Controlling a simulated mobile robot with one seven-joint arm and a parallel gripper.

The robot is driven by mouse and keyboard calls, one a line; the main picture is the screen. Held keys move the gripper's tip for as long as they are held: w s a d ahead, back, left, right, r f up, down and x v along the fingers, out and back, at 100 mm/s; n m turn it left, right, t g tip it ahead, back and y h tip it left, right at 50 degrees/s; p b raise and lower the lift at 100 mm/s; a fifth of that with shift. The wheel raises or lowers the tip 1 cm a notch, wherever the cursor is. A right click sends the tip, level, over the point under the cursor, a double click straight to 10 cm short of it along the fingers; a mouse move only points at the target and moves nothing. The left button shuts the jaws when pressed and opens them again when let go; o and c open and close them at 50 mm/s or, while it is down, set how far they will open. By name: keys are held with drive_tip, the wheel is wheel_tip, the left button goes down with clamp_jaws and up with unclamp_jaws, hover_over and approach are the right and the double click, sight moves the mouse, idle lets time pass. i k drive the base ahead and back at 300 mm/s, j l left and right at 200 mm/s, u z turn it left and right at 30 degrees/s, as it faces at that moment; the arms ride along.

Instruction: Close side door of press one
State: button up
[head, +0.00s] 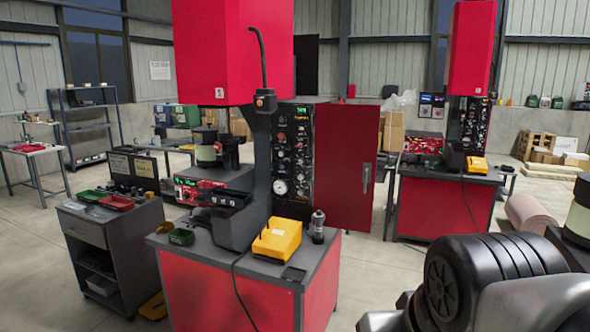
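Press one (229,60) stands left of centre in the head view, a tall red machine on a red and grey base cabinet (222,295). Its side door (344,165) is a dark red panel, swung out to the right of the control panel (292,150). The door stands open, and the controls and gauge show uncovered. A grey handle (366,179) sits near the door's right edge. My arm's links fill the lower right corner, apart from the door. My gripper cannot be made out in this view.
A yellow box (278,239) and a small dark cylinder (318,226) stand on the press base top. A grey cart (110,245) with trays is at left. A second red press (445,205) stands behind at right. Floor (375,275) between the presses looks clear.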

sight(347, 135)
drive_tip(key=i+j+z, duration=0.2)
drive_tip(key=j+z, duration=0.15)
drive_tip(key=k+j, duration=0.1)
drive_tip(key=j, duration=0.25)
drive_tip(key=k+j+z, duration=0.1)
drive_tip(key=j, duration=0.2)
drive_tip(key=k+j, duration=0.1)
drive_tip(key=j, duration=0.25)
drive_tip(key=i+j+z, duration=0.1)
drive_tip(key=j, duration=0.25)
drive_tip(key=i+j+z, duration=0.15)
drive_tip(key=j, duration=0.2)
drive_tip(key=i+j+z, duration=0.1)
drive_tip(key=j, duration=0.25)
drive_tip(key=i+j+z, duration=0.35)
drive_tip(key=i+j, duration=0.75)
drive_tip(key=i, duration=0.25)
